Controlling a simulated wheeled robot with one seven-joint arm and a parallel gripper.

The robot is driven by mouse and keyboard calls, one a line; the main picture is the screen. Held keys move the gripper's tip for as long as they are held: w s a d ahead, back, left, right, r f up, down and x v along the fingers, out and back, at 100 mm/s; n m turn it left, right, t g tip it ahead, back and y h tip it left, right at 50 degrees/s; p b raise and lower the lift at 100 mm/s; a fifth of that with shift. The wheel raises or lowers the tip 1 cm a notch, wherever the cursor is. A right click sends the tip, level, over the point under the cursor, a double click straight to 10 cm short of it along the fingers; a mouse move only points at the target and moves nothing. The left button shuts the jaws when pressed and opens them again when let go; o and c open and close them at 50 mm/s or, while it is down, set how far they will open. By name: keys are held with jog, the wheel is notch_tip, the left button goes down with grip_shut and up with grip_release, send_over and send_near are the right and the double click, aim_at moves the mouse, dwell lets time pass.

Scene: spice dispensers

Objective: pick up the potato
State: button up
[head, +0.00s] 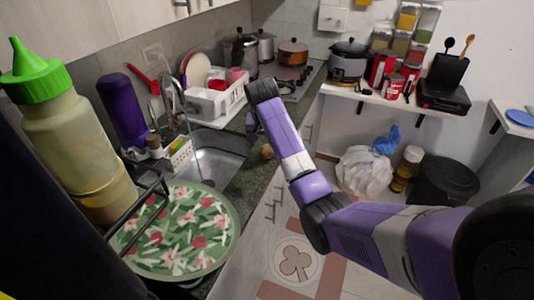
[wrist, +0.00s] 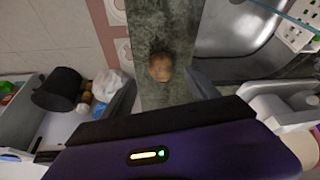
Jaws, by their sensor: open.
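The potato (head: 267,151) is a small brown lump on the dark green stone counter (head: 243,185), near its front edge and right of the sink. In the wrist view the potato (wrist: 160,67) lies on the counter strip, between the lines of my two fingers and beyond their tips. My gripper (wrist: 163,88) is open and empty, with one finger on each side of the picture. In the head view my gripper (head: 251,122) points down above the counter, a little behind the potato; its fingertips are hard to make out there.
The sink (head: 218,165) is left of the potato, with a faucet (head: 172,92) behind it. A white dish rack (head: 215,102) stands farther back. A floral plate (head: 180,235) and a green-capped bottle (head: 70,140) are at the near left. Open floor lies beyond the counter edge.

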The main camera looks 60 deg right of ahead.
aim_at(266, 150)
jog(key=p+x, duration=0.1)
jog(key=x, duration=0.5)
jog(key=shift+w+f, duration=0.1)
jog(key=shift+f, duration=0.15)
grip_shut()
